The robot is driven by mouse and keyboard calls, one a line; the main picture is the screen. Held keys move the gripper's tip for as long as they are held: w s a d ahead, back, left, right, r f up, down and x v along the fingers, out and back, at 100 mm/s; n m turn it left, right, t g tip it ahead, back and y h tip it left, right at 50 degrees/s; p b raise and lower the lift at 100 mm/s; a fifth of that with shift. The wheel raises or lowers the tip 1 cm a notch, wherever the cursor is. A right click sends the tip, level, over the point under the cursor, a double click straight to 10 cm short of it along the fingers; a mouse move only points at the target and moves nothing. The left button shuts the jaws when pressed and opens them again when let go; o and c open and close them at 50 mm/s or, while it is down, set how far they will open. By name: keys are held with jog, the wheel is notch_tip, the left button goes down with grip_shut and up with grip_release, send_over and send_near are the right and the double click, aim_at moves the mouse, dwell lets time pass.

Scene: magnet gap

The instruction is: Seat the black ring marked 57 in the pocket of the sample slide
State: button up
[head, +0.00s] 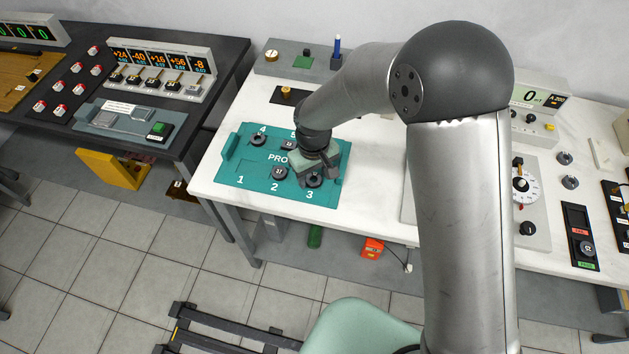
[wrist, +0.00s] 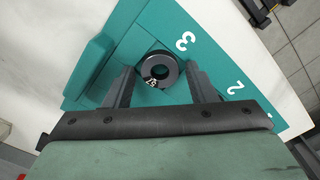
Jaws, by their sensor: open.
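A black ring (wrist: 160,69) lies on the teal board (head: 228,193) at the spot marked 3. It also shows in the head view (head: 314,181), just below my gripper (head: 318,172). In the wrist view my gripper (wrist: 160,80) is open, with one finger on each side of this ring. Its small pale marking is too blurred to read. Another dark ring (head: 280,172) sits at spot 2, with a marking I cannot read surely. Further rings sit at spot 4 (head: 258,140) and spot 5 (head: 289,144). I cannot pick out the sample slide or its pocket with certainty.
At the right, a black panel with red and green labels (head: 580,236) holds a round piece. A dial unit (head: 533,192) stands near my arm. The white bench (head: 375,190) is bare right of the board.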

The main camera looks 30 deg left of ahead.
jog(key=c, duration=0.7)
jog(key=shift+r+p, duration=1.3)
jog(key=shift+r, duration=1.2)
jog(key=shift+c, duration=0.2)
